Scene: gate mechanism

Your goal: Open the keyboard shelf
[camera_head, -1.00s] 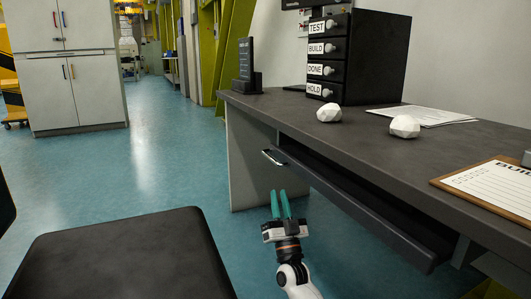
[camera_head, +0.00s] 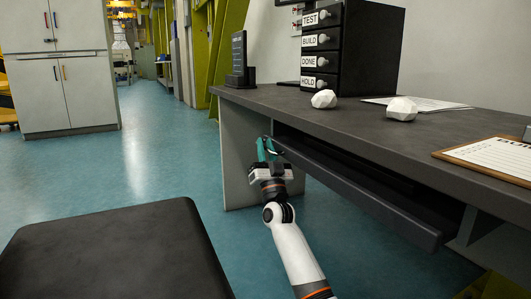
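The keyboard shelf (camera_head: 350,191) is a dark tray with a long front edge, slung under the grey desk top. A dark gap shows between it and the desk. Its small handle (camera_head: 275,149) is at the far left end of the front edge, partly hidden by my fingers. My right gripper (camera_head: 266,149) reaches up from below, its teal fingertips at the handle. The fingers look slightly apart, but I cannot tell whether they are closed on the handle or only around it. My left gripper is not in view.
The desk (camera_head: 400,144) carries two white faceted stones (camera_head: 324,99), a labelled drawer unit (camera_head: 352,50), a dark sign (camera_head: 240,60), papers and a clipboard (camera_head: 495,157). A black seat (camera_head: 115,255) fills the lower left. The blue floor between seat and desk is clear.

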